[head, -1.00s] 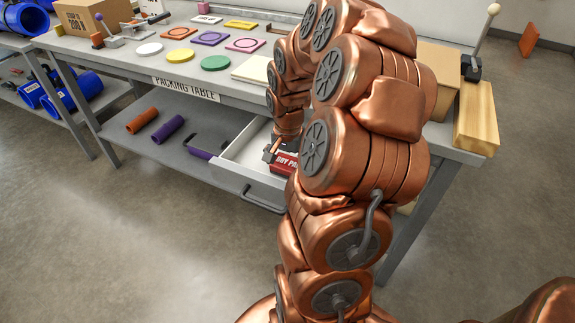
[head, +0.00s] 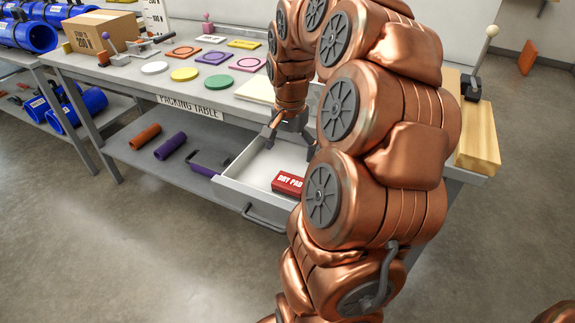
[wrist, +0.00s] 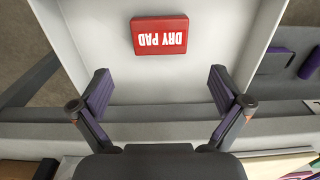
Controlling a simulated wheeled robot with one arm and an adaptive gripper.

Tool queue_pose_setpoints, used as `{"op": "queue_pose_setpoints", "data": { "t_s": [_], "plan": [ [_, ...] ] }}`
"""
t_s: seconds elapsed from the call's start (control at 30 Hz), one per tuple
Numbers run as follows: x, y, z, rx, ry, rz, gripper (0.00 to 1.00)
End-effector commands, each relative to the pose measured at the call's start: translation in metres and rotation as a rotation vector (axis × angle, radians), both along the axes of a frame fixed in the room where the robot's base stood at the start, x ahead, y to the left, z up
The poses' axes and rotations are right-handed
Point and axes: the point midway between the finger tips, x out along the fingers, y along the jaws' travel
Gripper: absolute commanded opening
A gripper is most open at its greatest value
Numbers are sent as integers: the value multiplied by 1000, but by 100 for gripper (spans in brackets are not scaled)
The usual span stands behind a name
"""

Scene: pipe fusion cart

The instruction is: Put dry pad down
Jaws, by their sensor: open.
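The dry pad (head: 288,183) is a red box with white lettering. It lies flat in the open white drawer (head: 238,183) below the packing table; in the head view my arm hides the drawer's right part. In the wrist view the dry pad (wrist: 160,36) shows whole, apart from the drawer walls around it. My gripper (head: 290,143) is over the back of the drawer, above the pad's level. In the wrist view my gripper (wrist: 160,82) has its fingers wide apart with nothing between them, and the pad lies beyond the fingertips.
The packing table (head: 190,106) edge runs close behind my gripper. Coloured discs and plates, a cardboard box (head: 103,36) and a wooden block (head: 478,140) are on its top. An orange roll (head: 145,136) and a purple roll (head: 171,146) lie on the lower shelf.

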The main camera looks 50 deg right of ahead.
Motion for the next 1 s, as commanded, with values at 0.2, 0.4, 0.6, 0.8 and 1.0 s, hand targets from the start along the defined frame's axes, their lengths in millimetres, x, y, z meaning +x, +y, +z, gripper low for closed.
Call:
{"op": "queue_pose_setpoints", "data": {
  "t_s": [0.2, 0.4, 0.6, 0.8, 1.0],
  "plan": [
    [0, 7, 3, 2, 4, 22, 100],
    [-6, 80, 4, 24, 36, 286, 100],
    [-50, 178, -4, 62, 103, 685, 100],
    [-116, 241, -20, 108, 172, 1022, 100],
    [-166, 267, -33, 149, 217, 1219, 100]
  ]
}}
